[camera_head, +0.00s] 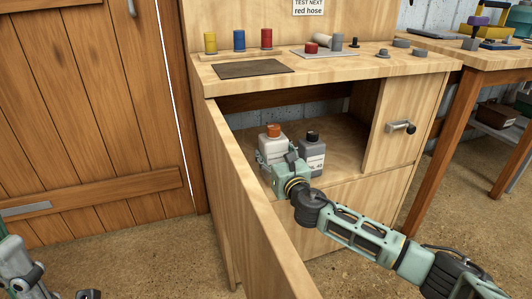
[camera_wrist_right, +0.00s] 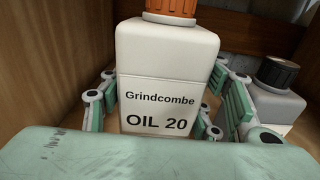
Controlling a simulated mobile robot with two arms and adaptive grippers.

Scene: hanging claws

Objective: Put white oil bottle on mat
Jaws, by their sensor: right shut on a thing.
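The white oil bottle (camera_head: 271,148) with an orange cap stands upright inside the open cupboard. In the right wrist view the bottle (camera_wrist_right: 170,75) fills the middle, its label reading "Grindcombe OIL 20". My right gripper (camera_head: 274,158) reaches into the cupboard, shut on the bottle with a finger on each side. In the wrist view the gripper's fingers (camera_wrist_right: 168,108) flank the bottle's lower part. The dark mat (camera_head: 240,69) lies flat on the bench top above the cupboard, bare. My left gripper is not clearly visible; part of my left arm shows at the lower left.
A grey bottle with a black cap (camera_head: 312,152) stands close right of the white bottle. The open cupboard door (camera_head: 245,200) juts forward beside my right arm. Several coloured spools (camera_head: 239,40) stand behind the mat, and a tray (camera_head: 322,52) with parts lies right of it.

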